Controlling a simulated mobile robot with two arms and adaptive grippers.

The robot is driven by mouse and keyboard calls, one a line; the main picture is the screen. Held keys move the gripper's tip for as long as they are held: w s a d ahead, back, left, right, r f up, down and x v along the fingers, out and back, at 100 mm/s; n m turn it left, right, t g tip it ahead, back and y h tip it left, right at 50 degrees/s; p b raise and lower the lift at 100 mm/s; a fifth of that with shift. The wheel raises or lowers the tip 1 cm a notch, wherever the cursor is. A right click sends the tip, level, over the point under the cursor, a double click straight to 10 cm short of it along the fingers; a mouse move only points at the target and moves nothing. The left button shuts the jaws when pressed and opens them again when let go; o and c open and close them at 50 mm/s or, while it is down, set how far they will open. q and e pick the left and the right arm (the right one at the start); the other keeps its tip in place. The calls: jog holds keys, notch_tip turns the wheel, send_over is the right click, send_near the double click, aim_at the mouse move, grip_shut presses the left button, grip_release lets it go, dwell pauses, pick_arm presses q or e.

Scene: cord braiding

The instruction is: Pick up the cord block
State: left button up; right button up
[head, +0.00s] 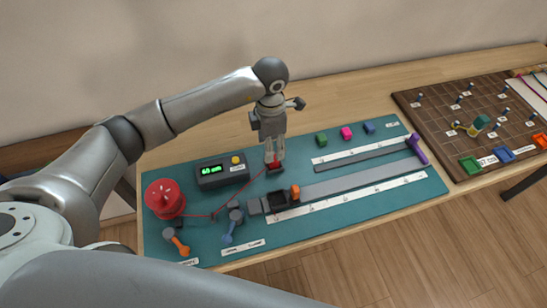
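A small red block (274,166) sits on a dark base on the teal mat, beside the display box. A thin red cord runs from it down left to the red spool (165,198). My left gripper (274,156) points straight down over the red block, with its fingertips at the block's top. The fingers are slightly apart. Whether they grip the block is too small to tell. Green (321,139), pink (346,132) and blue (369,128) blocks stand in a row to the right. My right gripper is not in view.
The display box (222,171) stands left of the gripper. A grey rail (360,181) with an orange slider (295,192) crosses the mat. Orange (180,246) and blue (228,232) handled levers are at the front. A brown pegboard (435,125) lies at the right.

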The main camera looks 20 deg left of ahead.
aim_at(274, 162)
pick_arm(q)
jog(key=shift+s+f, duration=0.1)
jog(key=shift+f, duration=0.5)
jog(key=f, duration=0.1)
jog(key=f+p, duration=0.1)
jog(key=f, duration=0.1)
jog(key=f+p, duration=0.1)
jog(key=shift+w+d+f, duration=0.25)
jog(key=shift+w+f, duration=0.1)
jog(key=shift+f, duration=0.15)
jog(key=shift+c, duration=0.8)
jog(key=c, duration=0.9)
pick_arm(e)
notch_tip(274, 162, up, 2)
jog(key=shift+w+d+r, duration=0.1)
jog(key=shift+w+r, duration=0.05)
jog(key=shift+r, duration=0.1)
